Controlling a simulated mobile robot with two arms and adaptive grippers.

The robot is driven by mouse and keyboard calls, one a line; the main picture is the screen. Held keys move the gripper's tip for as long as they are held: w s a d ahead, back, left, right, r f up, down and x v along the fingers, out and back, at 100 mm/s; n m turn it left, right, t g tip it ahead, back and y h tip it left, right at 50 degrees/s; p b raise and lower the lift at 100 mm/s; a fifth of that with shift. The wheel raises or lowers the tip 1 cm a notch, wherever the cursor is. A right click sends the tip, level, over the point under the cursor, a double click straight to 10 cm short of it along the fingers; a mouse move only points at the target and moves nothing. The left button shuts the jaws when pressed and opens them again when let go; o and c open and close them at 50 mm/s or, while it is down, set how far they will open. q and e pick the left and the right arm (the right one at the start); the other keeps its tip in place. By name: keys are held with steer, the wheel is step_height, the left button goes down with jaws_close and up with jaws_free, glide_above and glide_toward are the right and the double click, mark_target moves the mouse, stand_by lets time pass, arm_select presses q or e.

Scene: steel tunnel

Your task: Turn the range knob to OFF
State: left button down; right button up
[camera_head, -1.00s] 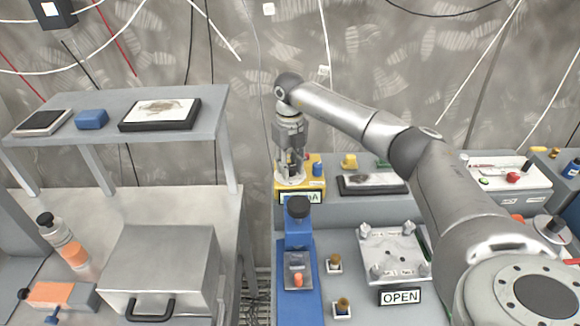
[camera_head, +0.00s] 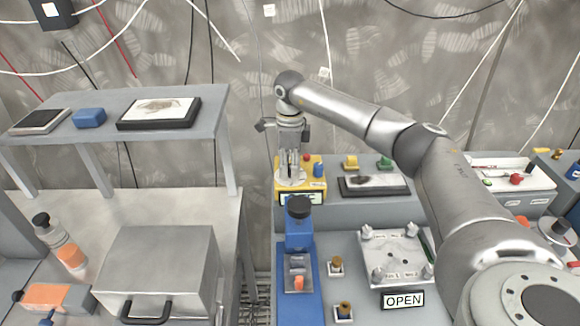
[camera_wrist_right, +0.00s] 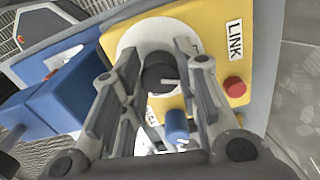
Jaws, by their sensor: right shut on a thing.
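The yellow meter box (camera_head: 317,186) stands on the right bench at the back, with a round white dial plate (camera_head: 288,178) on top. In the right wrist view the box (camera_wrist_right: 195,22) shows a LINK label, a red button (camera_wrist_right: 234,87) and a blue post (camera_wrist_right: 177,125). The black range knob (camera_wrist_right: 158,73) with a pale pointer line sits in the middle of the white dial. My right gripper (camera_head: 290,168) points down over the dial. Its fingers (camera_wrist_right: 160,65) are shut on the knob from both sides. Dial markings are mostly hidden. My left gripper is not in view.
A blue device with a black knob (camera_head: 299,207) stands just in front of the box. A black-framed plate (camera_head: 374,186) and a yellow block (camera_head: 350,162) are to its right. An OPEN sign (camera_head: 403,300) lies nearer. A grey shelf (camera_head: 215,108) stands at the left.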

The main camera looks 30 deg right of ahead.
mark_target(290, 167)
steer(key=shift+r+n, duration=0.1)
steer(key=shift+n, duration=2.1)
steer(key=o, duration=1)
steer(key=shift+r, duration=0.2)
step_height(290, 167, up, 12)
steer(key=shift+f, duration=0.25)
